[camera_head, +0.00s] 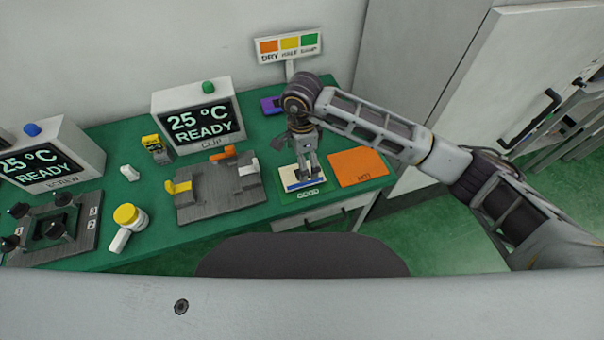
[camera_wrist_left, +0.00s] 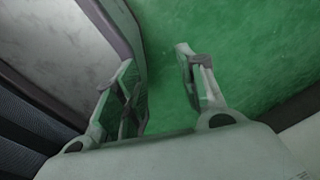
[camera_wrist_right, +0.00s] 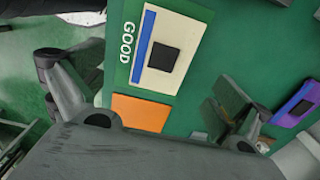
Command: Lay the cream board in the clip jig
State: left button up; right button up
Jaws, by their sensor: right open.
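The cream board (camera_wrist_right: 186,60), with a blue stripe along one edge and a black chip, lies flat on the green GOOD mat (camera_head: 309,194). In the head view my right gripper partly covers the board (camera_head: 287,178). My right gripper (camera_head: 308,174) points down above it with its fingers apart and empty; the fingers (camera_wrist_right: 135,82) also show in the right wrist view. The clip jig (camera_head: 218,200) is a grey plate left of the mat, with yellow, orange and white clips; no board lies in it. My left gripper (camera_wrist_left: 156,60) is open and empty over green floor.
An orange HOT mat (camera_head: 358,167) lies right of the GOOD mat. The CLIP display (camera_head: 198,117) stands behind the jig and reads 25 °C READY. A yellow-topped tool (camera_head: 128,222) and the screw fixture (camera_head: 52,232) are farther left. A purple device (camera_head: 271,105) lies at the back.

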jog(key=shift+f, duration=1.3)
jog(key=shift+w+f, duration=0.15)
jog(key=shift+f, duration=0.45)
jog(key=shift+w+f+p, duration=0.15)
jog(key=shift+f+p, duration=0.35)
jog(key=shift+f, duration=1.2)
jog(key=shift+c, duration=0.3)
jog(key=c, duration=0.9)
jog(key=shift+c, duration=0.2)
jog(key=shift+r, duration=0.55)
notch_tip(320, 180, up, 7)
jog(key=shift+r+b, duration=0.2)
jog(key=shift+b, duration=0.25)
pick_arm(q)
jog(key=shift+w+a+r, duration=0.1)
jog(key=shift+w+a, duration=0.2)
jog(key=shift+w, duration=0.35)
pick_arm(e)
jog(key=shift+r, duration=0.7)
